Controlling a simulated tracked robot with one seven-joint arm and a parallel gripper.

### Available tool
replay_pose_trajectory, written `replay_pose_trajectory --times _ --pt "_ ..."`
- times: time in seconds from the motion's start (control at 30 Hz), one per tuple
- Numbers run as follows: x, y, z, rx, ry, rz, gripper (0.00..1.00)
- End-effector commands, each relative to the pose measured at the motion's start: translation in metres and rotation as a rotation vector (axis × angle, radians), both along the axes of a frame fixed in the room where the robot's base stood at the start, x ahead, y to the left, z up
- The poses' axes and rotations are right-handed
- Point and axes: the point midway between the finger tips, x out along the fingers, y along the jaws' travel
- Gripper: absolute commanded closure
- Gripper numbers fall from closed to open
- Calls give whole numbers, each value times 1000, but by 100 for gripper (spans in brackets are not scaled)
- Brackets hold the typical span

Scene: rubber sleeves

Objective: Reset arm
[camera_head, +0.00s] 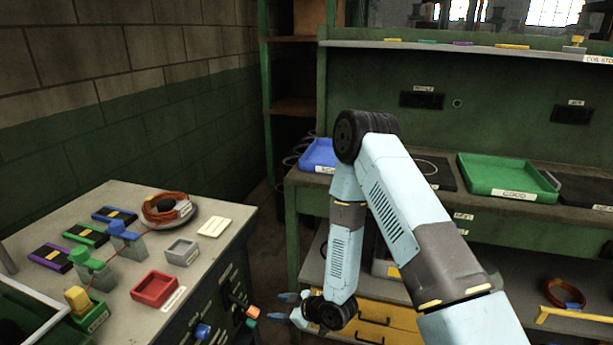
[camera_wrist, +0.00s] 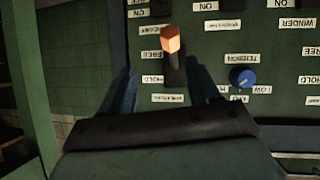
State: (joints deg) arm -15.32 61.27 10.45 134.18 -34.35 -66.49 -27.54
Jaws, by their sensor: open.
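My gripper (camera_head: 287,307) is low in front of the cabinet's side panel, between the left table and the back workbench. In the wrist view my gripper (camera_wrist: 158,88) has its two fingers apart, with an orange-tipped lever (camera_wrist: 172,42) showing between and beyond them. The lever stands on a dark panel (camera_wrist: 215,70) with labels such as FREE and HOLD. In the head view the lever (camera_head: 252,313) shows just left of the fingers. I cannot tell whether the fingers touch it. My arm (camera_head: 390,200) reaches down from the right, bent at the elbow.
A blue knob (camera_wrist: 242,77) is right of the lever. The left table (camera_head: 120,200) carries a red tray (camera_head: 155,289), a grey tray (camera_head: 181,252), a coil (camera_head: 166,207) and several sleeve holders. The workbench (camera_head: 310,178) holds a blue tray (camera_head: 318,153) and a green tray (camera_head: 505,176).

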Motion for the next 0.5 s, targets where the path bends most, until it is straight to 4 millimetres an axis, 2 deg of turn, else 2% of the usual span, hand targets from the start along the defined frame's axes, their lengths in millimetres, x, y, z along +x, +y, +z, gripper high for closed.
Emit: replay_pose_trajectory --times 0.3,0.5 --pt "54 -35 64 -141 -12 -89 39" --pt "80 -66 111 -230 -4 -172 39"
